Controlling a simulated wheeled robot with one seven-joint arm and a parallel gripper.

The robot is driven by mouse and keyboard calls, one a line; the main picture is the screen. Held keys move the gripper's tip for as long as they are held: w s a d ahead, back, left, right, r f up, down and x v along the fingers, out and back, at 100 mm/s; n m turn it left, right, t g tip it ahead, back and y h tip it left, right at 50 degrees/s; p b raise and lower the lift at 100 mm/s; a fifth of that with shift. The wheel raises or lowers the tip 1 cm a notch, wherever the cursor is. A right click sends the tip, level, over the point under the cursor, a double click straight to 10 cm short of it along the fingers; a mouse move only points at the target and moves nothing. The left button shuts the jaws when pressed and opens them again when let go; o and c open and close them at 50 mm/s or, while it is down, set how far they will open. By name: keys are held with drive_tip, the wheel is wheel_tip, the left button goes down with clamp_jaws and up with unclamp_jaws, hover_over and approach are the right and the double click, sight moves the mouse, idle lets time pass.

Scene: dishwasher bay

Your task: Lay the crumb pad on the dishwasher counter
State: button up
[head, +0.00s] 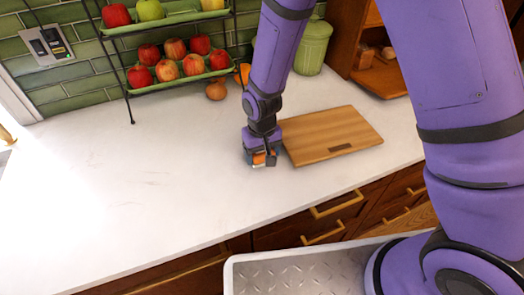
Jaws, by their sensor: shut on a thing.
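My gripper (262,151) points down at the counter, just left of the wooden board. It is shut on a small orange and blue thing, which I take to be the crumb pad (260,160). The fingers hide much of the pad. The pad is low over the white dishwasher counter (150,185); I cannot tell whether it touches the surface.
A wooden cutting board (330,134) lies close to the right of my gripper. A two-tier fruit rack (131,117) with apples stands at the back left. A green canister (312,48) and a wooden cabinet (382,77) stand at the back right. The left counter is clear.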

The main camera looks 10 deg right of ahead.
drive_tip(key=shift+f, duration=0.15)
drive_tip(key=o, duration=0.9)
wheel_tip(320, 180, up, 12)
drive_tip(key=shift+r, duration=0.2)
